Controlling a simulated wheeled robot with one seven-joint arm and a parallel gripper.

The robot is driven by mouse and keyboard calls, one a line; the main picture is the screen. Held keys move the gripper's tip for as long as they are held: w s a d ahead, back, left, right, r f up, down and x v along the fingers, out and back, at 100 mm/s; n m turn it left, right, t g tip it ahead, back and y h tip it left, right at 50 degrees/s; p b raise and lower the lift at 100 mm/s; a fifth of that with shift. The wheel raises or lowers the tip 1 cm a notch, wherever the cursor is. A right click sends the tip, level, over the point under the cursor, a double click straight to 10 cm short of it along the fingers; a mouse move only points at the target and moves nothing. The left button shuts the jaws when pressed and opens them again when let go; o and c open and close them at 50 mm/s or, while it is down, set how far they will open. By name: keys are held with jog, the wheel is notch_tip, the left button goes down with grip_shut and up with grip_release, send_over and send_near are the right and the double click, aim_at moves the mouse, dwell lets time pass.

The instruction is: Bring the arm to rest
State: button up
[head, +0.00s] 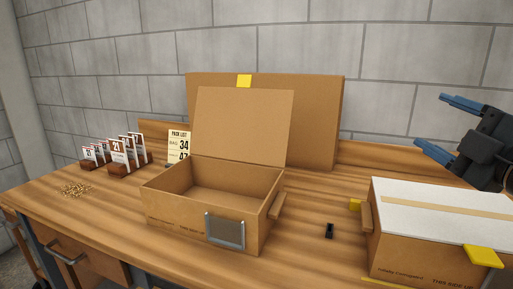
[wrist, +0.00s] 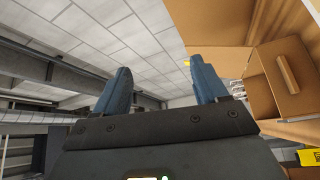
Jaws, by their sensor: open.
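My gripper (head: 432,125) is at the right of the head view, raised above the workbench and the white-topped box. Its two blue fingers are apart with nothing between them. In the wrist view my gripper (wrist: 161,90) also shows open and empty, with wall and ceiling beyond the fingers. Part of my arm is cut off by the right edge of the head view.
An open, empty cardboard box (head: 185,212) stands mid-bench, lid up. A white-topped box (head: 445,205) with yellow tabs stands front right. A large cardboard board (head: 320,120) leans at the back. Card holders (head: 122,170) and a grain pile (head: 76,190) are left. A small black object (head: 329,231) lies between the boxes.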

jog(key=s+a+f+m+g+h, duration=0.1)
jog(key=s+a+f+m+h, duration=0.1)
jog(key=s+a+f+m, duration=0.55)
jog(key=s+a+f+m+h, duration=0.25)
jog(key=s+f+m, duration=0.55)
jog(key=f, duration=0.7)
jog(key=s+f+g, duration=0.1)
jog(key=s+f, duration=0.1)
jog(key=s, duration=1)
jog(key=s+f+m+g+y+p, duration=0.1)
jog(key=s+f+g, duration=0.1)
jog(key=s, duration=1.1)
jog(key=shift+d+f+g, duration=0.25)
jog(key=shift+f+g, duration=0.05)
jog(key=shift+f, duration=0.5)
jog(key=shift+s+y, duration=0.1)
jog(key=shift+y, duration=0.15)
